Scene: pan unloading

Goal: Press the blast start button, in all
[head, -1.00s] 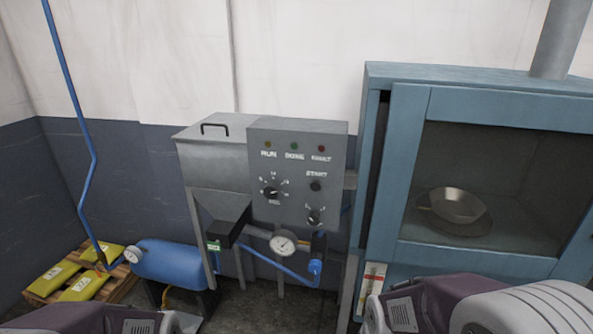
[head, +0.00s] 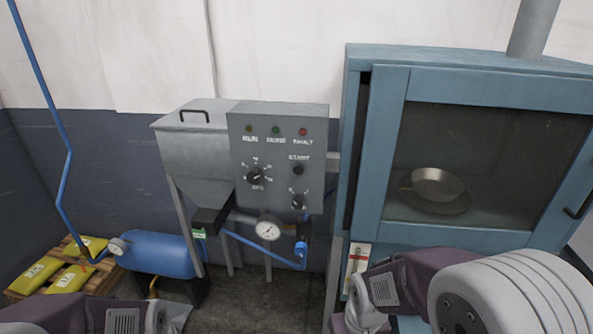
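The start button (head: 298,170) is a small dark round knob under the START label, on the right side of the grey control panel (head: 240,135). A larger dial (head: 255,177) sits to its left and another small knob (head: 298,201) sits below it. Above are the RUN lamp (head: 248,129), a green-looking middle lamp (head: 276,130) and a red lamp (head: 303,131); none is clearly lit. Parts of both my arms show along the bottom edge, well below the panel. Neither gripper's fingers are visible.
A blue cabinet (head: 395,160) with a window stands right of the panel; a metal pan (head: 438,185) sits inside. A grey hopper (head: 195,150), pressure gauge (head: 268,229) and blue tank (head: 156,254) are left and below. Yellow bags (head: 38,270) lie on a pallet at the left.

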